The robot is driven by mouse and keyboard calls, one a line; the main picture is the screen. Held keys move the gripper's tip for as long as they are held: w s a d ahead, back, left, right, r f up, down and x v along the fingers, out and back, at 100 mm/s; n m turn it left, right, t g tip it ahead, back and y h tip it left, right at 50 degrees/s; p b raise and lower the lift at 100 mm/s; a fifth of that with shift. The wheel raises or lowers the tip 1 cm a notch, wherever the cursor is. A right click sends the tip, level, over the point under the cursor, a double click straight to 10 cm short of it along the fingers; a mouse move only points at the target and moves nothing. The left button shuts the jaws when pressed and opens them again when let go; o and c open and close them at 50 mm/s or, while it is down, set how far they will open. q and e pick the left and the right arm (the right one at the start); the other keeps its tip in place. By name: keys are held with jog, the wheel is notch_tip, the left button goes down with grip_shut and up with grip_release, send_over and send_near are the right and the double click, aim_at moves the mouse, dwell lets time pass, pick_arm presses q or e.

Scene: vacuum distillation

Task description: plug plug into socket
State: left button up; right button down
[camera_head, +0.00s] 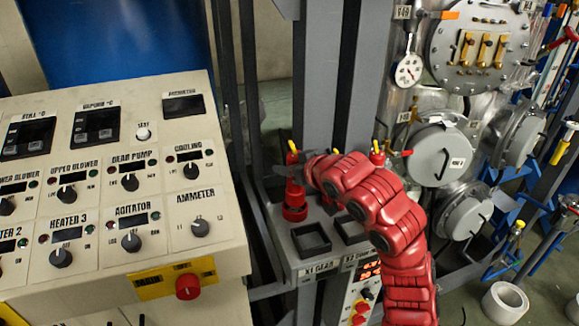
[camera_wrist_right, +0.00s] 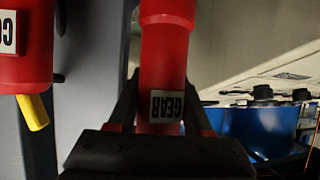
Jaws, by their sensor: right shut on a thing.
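A red plug (camera_head: 294,212) with a yellow tip stands upright at the back left of the grey socket box (camera_head: 284,243). I cannot tell whether its lower end touches the box. The dark square socket (camera_head: 311,241) labelled X1 GEAR is in front of it and slightly right. A second dark square socket (camera_head: 351,231) is beside that, partly behind my red right arm. My right gripper (camera_head: 296,172) is shut on the plug. In the right wrist view the plug (camera_wrist_right: 168,62) is between the fingers, its GEAR label upside down. My left gripper is not in view.
Another red plug (camera_wrist_right: 30,50) with a yellow end shows beside the held one in the right wrist view. A beige control panel (camera_head: 120,190) with knobs stands left. Grey posts (camera_head: 318,70) rise behind the sockets. Metal vessels (camera_head: 440,155) and valves crowd the right.

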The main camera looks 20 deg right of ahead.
aim_at(290, 180)
jog(key=shift+b, duration=0.4)
dwell(0.7)
jog(key=shift+f+b, duration=1.15)
jog(key=shift+f, duration=0.9)
jog(key=shift+c, duration=1.2)
grip_release()
jog(key=shift+s+r, duration=0.1)
jog(key=shift+s+d+r, duration=0.15)
jog(key=shift+s, duration=0.15)
jog(key=b+v, duration=0.3)
jog(key=v, duration=1.3)
jog(key=shift+s, duration=0.25)
